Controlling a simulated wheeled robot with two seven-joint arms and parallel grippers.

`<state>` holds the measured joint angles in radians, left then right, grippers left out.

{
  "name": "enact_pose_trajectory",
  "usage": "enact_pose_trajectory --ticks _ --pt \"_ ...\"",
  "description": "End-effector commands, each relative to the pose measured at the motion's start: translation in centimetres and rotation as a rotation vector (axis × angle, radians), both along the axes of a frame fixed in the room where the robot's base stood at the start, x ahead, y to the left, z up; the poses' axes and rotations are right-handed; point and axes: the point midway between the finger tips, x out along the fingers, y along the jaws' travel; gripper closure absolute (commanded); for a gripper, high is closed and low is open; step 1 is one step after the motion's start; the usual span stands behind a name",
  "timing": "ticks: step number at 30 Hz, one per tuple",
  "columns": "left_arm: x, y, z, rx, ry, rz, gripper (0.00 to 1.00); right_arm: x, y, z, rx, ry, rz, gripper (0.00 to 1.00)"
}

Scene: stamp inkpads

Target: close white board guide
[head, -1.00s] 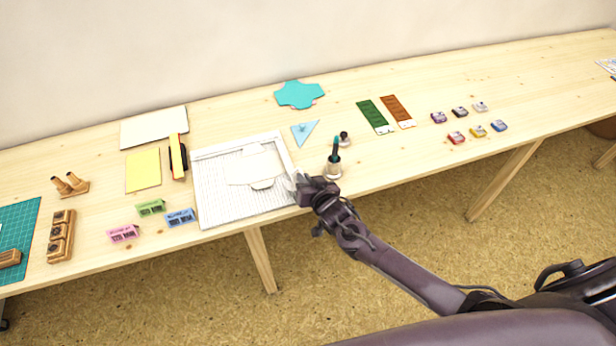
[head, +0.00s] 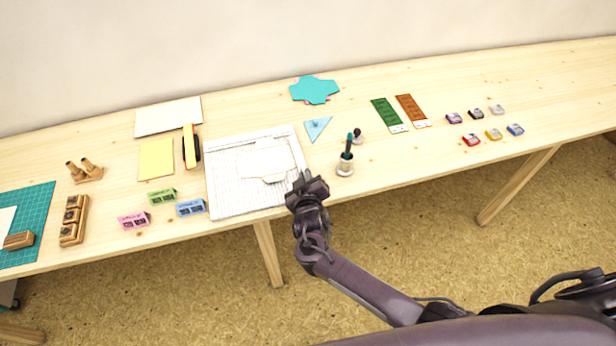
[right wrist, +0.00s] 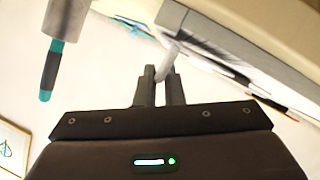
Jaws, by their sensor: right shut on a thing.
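The white board (head: 228,190) with a printed grid lies flat on the table near its front edge. A pale white shape (head: 265,158) lies on it. My right gripper (head: 304,180) is at the board's front right corner. In the right wrist view its two dark fingers (right wrist: 160,86) are closed on a slim pale grey piece (right wrist: 168,62), which looks like the white board guide. The gripper and wrist hide that corner in the head view, so the guide's exact angle to the board cannot be told. My left gripper is not in view.
A small cup with a dark teal-tipped tool (head: 346,162) stands just right of my gripper. A blue triangle (head: 317,128) lies behind it. Blue (head: 191,208), green and pink blocks stand left of the board.

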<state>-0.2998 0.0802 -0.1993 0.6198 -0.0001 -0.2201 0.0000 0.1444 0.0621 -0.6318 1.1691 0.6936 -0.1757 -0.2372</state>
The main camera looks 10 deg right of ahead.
Motion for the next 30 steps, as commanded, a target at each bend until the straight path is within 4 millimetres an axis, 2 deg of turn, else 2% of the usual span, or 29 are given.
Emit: enact_pose_trajectory --ticks 9,22,23,27,30 --pt "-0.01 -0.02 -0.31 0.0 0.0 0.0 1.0 -0.02 0.22 -0.22 -0.087 -0.002 -0.001 1.0" --pt "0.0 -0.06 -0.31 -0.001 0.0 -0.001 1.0 -0.02 0.21 -0.21 -0.096 -0.002 -0.001 1.0" --pt "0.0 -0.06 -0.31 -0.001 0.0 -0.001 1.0 -0.01 0.21 -0.21 -0.096 -0.002 -0.001 0.91" --pt "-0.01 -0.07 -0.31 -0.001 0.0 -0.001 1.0 -0.01 0.23 -0.2 -0.095 -0.003 -0.001 0.72" --pt "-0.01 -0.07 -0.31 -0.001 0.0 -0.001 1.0 -0.01 0.25 -0.18 -0.094 -0.002 -0.001 0.7"
